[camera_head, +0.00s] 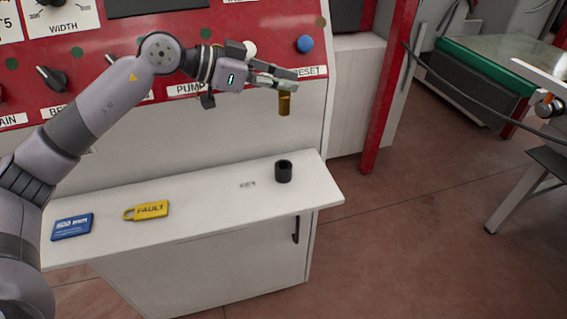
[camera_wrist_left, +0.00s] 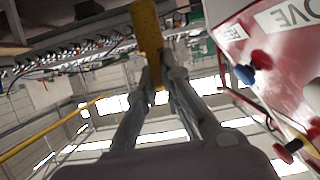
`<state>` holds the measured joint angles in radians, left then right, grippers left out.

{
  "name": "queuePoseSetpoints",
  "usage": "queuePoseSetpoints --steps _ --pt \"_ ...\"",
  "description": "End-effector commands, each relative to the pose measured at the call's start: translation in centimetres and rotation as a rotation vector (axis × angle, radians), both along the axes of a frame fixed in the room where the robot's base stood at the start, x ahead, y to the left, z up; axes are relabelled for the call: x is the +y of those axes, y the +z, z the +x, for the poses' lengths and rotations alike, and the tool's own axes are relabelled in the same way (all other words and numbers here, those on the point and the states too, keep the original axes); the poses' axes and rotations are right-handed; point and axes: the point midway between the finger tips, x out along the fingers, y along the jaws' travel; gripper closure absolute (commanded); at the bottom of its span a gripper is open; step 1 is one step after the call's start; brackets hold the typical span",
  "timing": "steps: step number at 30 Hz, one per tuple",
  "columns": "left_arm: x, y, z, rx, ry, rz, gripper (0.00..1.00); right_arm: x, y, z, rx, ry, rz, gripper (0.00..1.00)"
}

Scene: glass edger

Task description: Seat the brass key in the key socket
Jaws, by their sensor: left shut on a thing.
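The brass key (camera_head: 285,104) hangs upright from the fingertips of my left gripper (camera_head: 284,82), which is shut on its upper end. It also shows in the left wrist view (camera_wrist_left: 148,38), between the two fingers (camera_wrist_left: 158,82). The key socket (camera_head: 283,171) is a short black cylinder with a round opening in its top. It stands on the right part of the white shelf (camera_head: 215,206). The key is above the socket and clear of it, nearly in line with it in the head view. My right gripper is not in view.
Behind stands the red control panel (camera_head: 105,30) with knobs and a blue button (camera_head: 305,43). The shelf is clear around the socket, apart from a small printed label.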

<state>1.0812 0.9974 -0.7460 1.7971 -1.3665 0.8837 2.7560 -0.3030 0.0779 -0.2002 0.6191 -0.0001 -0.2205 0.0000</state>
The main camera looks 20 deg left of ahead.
Motion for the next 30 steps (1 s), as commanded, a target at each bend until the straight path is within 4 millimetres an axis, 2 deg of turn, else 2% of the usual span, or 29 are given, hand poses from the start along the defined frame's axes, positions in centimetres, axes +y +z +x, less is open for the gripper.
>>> queuePoseSetpoints --steps 3,12,15,20,27,30 --pt "0.0 -3.4 -0.1 0.009 0.0 0.001 1.0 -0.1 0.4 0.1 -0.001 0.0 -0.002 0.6" --pt "0.0 -11.0 -0.1 0.006 -0.001 0.0 1.0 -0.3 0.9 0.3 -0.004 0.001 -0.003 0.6" --pt "-0.1 -12.5 -0.1 0.003 -0.001 0.001 1.0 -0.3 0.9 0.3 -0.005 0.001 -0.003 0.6" --pt "0.0 -13.7 0.0 0.0 -0.001 0.0 1.0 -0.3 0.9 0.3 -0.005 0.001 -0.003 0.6" --pt "-0.1 -17.2 -0.1 0.001 -0.001 -0.001 1.0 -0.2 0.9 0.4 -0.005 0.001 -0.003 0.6" --pt "0.0 -17.7 0.0 -0.001 0.0 0.0 1.0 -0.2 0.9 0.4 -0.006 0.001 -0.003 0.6"
